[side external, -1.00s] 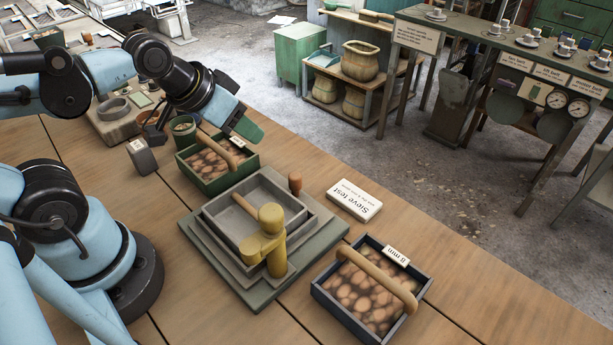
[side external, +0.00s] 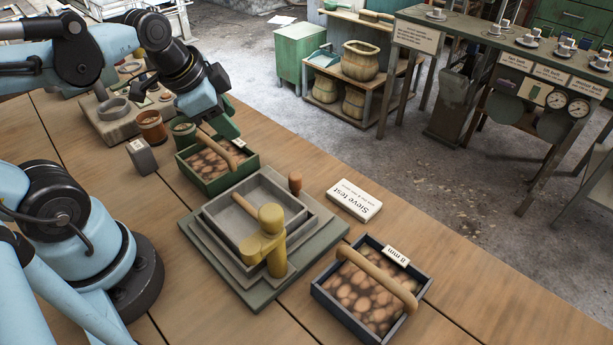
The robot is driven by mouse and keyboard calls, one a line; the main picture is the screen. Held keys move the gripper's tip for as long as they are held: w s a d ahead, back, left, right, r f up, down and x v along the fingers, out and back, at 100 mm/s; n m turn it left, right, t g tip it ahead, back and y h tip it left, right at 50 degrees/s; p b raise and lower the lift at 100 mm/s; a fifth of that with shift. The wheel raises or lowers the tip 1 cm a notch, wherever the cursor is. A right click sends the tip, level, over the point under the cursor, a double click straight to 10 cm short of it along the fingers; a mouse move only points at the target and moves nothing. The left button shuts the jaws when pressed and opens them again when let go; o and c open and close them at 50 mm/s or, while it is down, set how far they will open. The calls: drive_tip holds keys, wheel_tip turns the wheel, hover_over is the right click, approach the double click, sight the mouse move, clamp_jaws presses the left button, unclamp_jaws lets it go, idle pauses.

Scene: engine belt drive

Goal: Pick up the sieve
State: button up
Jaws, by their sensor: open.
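Two sieve-like boxes with wooden bar handles and brown, round-patterned insides stand on the wooden table. The green box (side external: 202,184) carries a small white label too small to read. The dark blue box (side external: 339,312), at the front right, is labelled 8 mm. My gripper (side external: 223,128), with green fingers, is open and empty. It appears above and behind the green box, apart from its handle (side external: 222,150). The gap between the fingers is hard to make out from this side.
Between the boxes, a grey stepped tray (side external: 263,188) on a green-grey base holds a yellow upright post (side external: 272,240). A "Sieve test" card (side external: 354,200) lies to its right.

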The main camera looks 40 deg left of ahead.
sight(215, 145)
drive_tip(key=s+a+m+g, duration=0.3)
drive_tip(key=a+m, duration=0.3)
drive_tip(key=m, duration=0.6)
drive_tip(key=shift+w+x, duration=0.2)
drive_tip(key=shift+x, duration=2.45)
drive_tip(key=shift+w+x, duration=0.15)
drive_tip(key=shift+x, duration=2.5)
drive_tip(key=shift+d+r, duration=0.1)
drive_tip(key=shift+d, duration=0.15)
drive_tip(key=shift+c, duration=0.2)
clamp_jaws()
